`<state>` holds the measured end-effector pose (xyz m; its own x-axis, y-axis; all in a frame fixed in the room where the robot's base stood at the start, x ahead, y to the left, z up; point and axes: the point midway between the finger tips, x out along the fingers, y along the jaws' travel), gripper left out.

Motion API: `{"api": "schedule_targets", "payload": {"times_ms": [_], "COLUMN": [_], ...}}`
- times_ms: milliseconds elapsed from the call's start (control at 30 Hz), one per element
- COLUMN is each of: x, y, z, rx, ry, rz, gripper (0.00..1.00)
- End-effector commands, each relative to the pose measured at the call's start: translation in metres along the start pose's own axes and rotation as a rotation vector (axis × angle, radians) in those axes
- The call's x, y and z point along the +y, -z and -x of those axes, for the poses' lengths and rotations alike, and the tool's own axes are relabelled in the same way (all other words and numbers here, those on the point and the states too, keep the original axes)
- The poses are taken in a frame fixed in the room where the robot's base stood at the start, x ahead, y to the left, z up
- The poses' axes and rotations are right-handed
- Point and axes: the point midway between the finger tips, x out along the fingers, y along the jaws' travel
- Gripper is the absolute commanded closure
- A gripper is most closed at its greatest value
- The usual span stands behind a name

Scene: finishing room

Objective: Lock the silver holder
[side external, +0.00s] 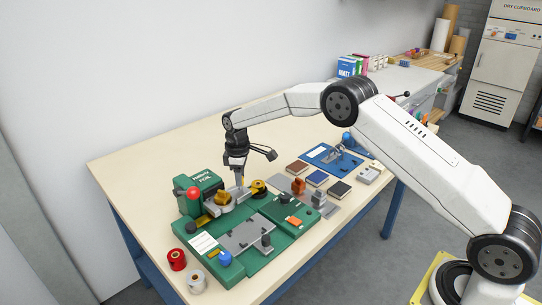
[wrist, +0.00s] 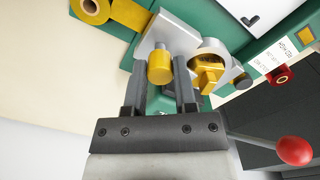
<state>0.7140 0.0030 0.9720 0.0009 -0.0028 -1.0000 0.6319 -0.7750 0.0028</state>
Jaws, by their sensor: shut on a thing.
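The silver holder (wrist: 172,30) is a grey metal piece with a flat plate and a rounded part, seen at the top of the wrist view. A golden block (wrist: 208,76) sits at its rounded part; the block also shows in the side view (side external: 222,198). A yellow cylindrical knob (wrist: 160,68) stands by the plate. My gripper (wrist: 160,75) is shut on this knob, one finger on each side. In the side view my gripper (side external: 239,181) points down at the green machine (side external: 284,238), behind the golden block. The knob's lower part is hidden.
A lever with a red ball (wrist: 294,150) sticks out on the other side. Small blocks and a blue mat (side external: 325,157) lie to the right. Red (side external: 176,259) and silver (side external: 197,281) rolls stand front left.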

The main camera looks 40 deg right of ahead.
Motion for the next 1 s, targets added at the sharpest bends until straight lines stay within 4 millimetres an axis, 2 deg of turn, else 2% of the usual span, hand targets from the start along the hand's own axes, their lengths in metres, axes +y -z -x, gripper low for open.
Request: {"api": "schedule_targets", "payload": {"times_ms": [300,733,767,833,867,1000], "x": [0.0008,0.0008,0.0007,0.0007,0.0006,0.0003], "y": [0.0016,0.0018,0.0018,0.0017,0.0015,0.0010], "z": [0.0021,0.0023,0.0023,0.0022,0.0020,0.0012], "rx": [0.006,0.006,0.006,0.006,0.005,0.004], "ry": [-0.004,-0.004,-0.004,-0.004,-0.004,-0.002], "rz": [0.108,0.119,0.118,0.118,0.118,0.117], "gripper": [1.00,1.00,0.56,0.34,0.30,0.30]}}
